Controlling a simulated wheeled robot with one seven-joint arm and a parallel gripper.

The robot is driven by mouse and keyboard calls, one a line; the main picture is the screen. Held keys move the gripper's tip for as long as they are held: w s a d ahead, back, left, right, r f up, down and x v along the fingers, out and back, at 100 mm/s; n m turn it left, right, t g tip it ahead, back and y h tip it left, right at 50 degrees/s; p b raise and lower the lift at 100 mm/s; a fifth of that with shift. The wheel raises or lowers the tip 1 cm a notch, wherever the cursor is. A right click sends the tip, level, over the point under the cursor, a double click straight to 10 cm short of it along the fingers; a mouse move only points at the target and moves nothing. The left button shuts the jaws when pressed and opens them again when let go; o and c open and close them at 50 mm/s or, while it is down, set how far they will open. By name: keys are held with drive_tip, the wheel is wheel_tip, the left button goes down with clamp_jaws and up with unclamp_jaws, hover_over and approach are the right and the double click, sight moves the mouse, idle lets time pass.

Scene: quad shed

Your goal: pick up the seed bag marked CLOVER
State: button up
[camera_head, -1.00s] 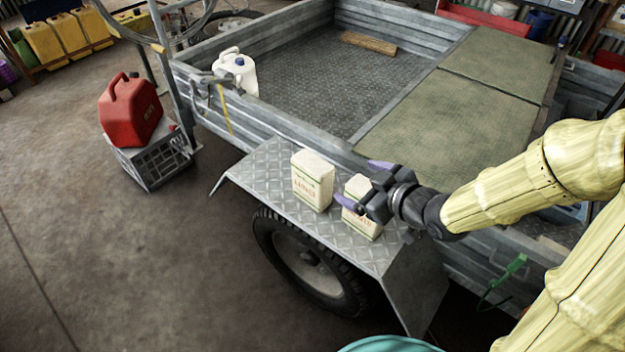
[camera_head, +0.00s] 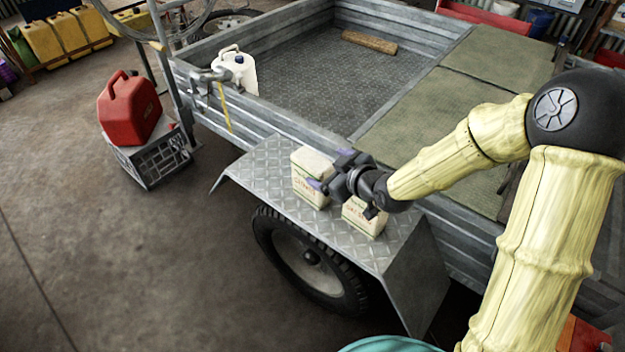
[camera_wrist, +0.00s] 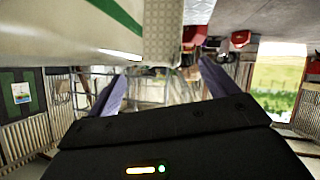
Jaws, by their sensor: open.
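Two cream seed bags stand upright on the trailer's mudguard. The left bag (camera_head: 312,166) and the right bag (camera_head: 360,222) carry lettering too small to read surely, so I cannot tell which is CLOVER. My gripper (camera_head: 338,172) is open, with purple fingers, at the right side of the left bag, partly covering it. My wrist hides the upper part of the right bag. In the wrist view my gripper (camera_wrist: 162,86) shows both fingers apart with no bag between them. A pale bag with a green band (camera_wrist: 75,28) fills the upper left, very close.
The diamond-plate mudguard (camera_head: 270,172) has free room left of the bags. The trailer side wall (camera_head: 270,122) rises behind them. A red fuel can (camera_head: 128,108) stands on a grey crate (camera_head: 150,160).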

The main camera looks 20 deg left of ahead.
sight(321, 166)
drive_tip(key=shift+b+x, duration=0.6)
drive_tip(key=shift+x, duration=2)
drive_tip(key=shift+s+f, duration=0.15)
drive_tip(key=shift+f, duration=0.05)
drive_tip(key=shift+r, duration=0.1)
clamp_jaws()
